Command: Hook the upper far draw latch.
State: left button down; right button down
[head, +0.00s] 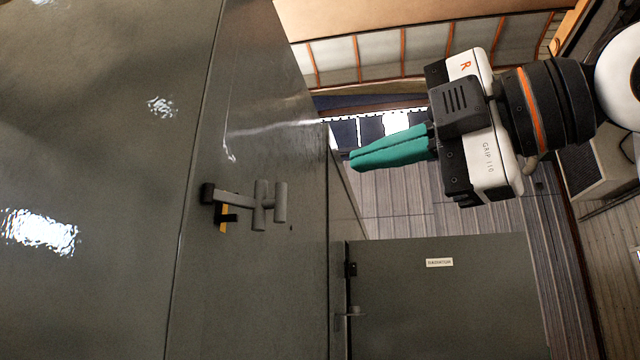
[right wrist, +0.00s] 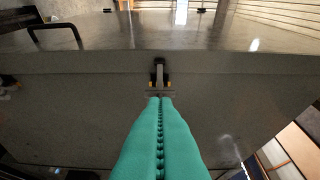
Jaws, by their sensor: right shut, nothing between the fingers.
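A draw latch (head: 246,205) sits on the grey enclosure's face in the head view. It has a dark pivot block, a grey arm with crossbars and a yellow strip beneath. In the right wrist view a draw latch (right wrist: 158,76) with a dark block, yellow bits and a grey crossbar lies just beyond my fingertips; I cannot tell whether it is the same latch. My right gripper (head: 353,160) has its teal fingers shut and empty, pointing left toward the enclosure. In the right wrist view its fingertips (right wrist: 160,99) appear close to the crossbar; contact is unclear. My left gripper is out of view.
The grey enclosure (head: 110,130) fills the left of the head view. A grey panel with a white label (head: 440,263) stands at lower right, below my right gripper. A black handle (right wrist: 55,28) shows at upper left in the right wrist view.

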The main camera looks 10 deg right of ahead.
jog(key=p, duration=0.5)
send_near(264, 204)
jog(key=s+a, duration=0.2)
jog(key=a, duration=0.1)
jog(key=w+p, duration=0.2)
jog(key=w, duration=0.2)
jog(key=shift+w+p, duration=0.35)
jog(key=shift+w, duration=0.05)
jog(key=shift+a, duration=0.15)
